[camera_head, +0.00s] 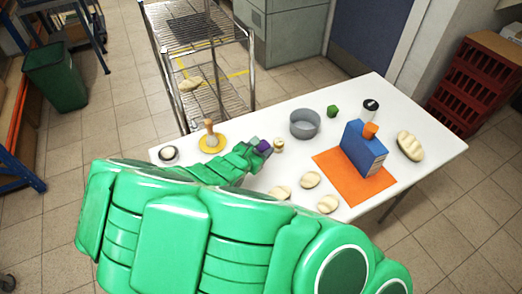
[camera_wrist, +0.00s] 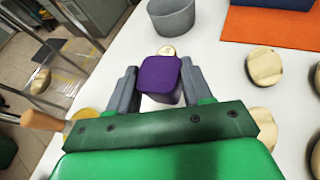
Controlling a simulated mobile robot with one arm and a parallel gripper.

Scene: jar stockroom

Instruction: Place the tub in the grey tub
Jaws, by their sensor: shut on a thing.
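A small purple tub (camera_wrist: 160,80) with rounded corners is between the two grey fingers of my gripper (camera_wrist: 158,72), which is shut on it. In the head view the purple tub (camera_head: 263,146) shows at the end of my green arm, over the white table. The grey tub (camera_head: 305,133) is round and open-topped. It stands upright on the table, apart from my gripper, beyond it and to its right. In the wrist view the grey tub (camera_wrist: 172,22) is at the top, ahead of the fingers. The underside of the purple tub is hidden.
A small pale jar (camera_head: 279,145) stands just beyond the purple tub. A blue box (camera_head: 362,150) stands on an orange mat (camera_head: 335,172) at right. Several pale loaf-like pieces lie nearby. A green block (camera_head: 333,111) sits beyond the grey tub. A wooden-handled thing (camera_head: 211,140) stands left.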

